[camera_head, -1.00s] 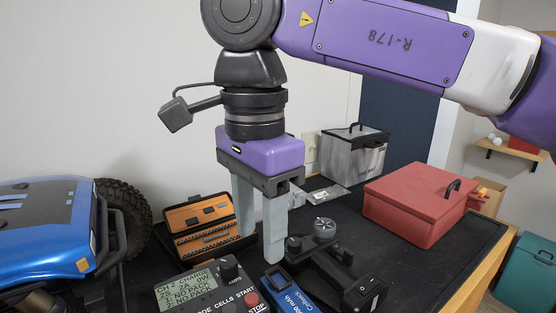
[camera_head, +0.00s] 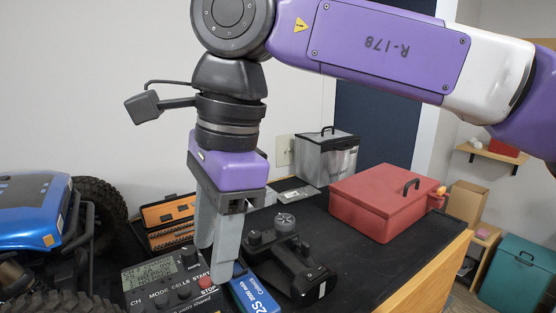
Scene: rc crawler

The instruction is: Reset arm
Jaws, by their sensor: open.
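My gripper (camera_head: 221,262) points down over the dark bench, with its two grey fingers apart and nothing seen between them. Its fingertips are close to the right side of the charger (camera_head: 152,270), which has a screen and buttons, and to the blue battery pack (camera_head: 258,294). I cannot tell whether a fingertip touches either one. My purple arm spans the top of the view from the right.
A blue crawler (camera_head: 32,212) with black tires stands at left. An orange tool case (camera_head: 166,213) lies behind the gripper. A black controller (camera_head: 290,262) sits to the right. A red box (camera_head: 378,203) and a grey lidded bin (camera_head: 326,160) stand farther back. The bench's right front is clear.

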